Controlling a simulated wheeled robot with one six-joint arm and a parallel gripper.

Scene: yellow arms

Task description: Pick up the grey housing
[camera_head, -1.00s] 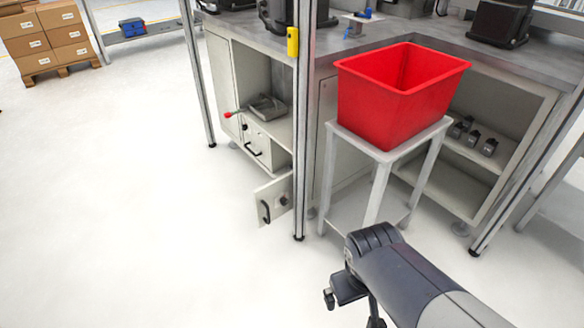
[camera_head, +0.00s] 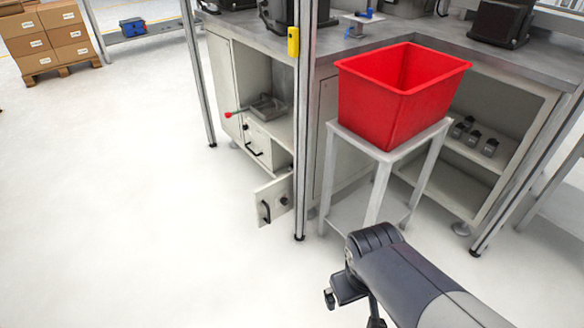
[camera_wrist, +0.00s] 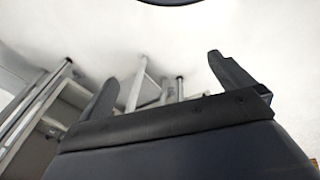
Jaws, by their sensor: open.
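Several small dark grey block-shaped parts stand on the shelf of the right-hand cabinet in the head view; one grey housing (camera_head: 490,147) is at the right end of the group. They are small, and I cannot tell which one is meant. My gripper shows in the wrist view with its two fingers (camera_wrist: 163,70) wide apart and nothing between them. In the head view my arm reaches in from the lower right, in front of the stand and well apart from the shelf. No housing can be made out in the wrist view.
A red bin (camera_head: 395,100) sits on a small white stand (camera_head: 382,155), partly in front of the shelf. A metal post (camera_head: 302,130) stands left of it. A low cabinet door (camera_head: 273,199) hangs open. A grey object with a red knob (camera_head: 265,106) lies in the left cabinet. The left floor is clear.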

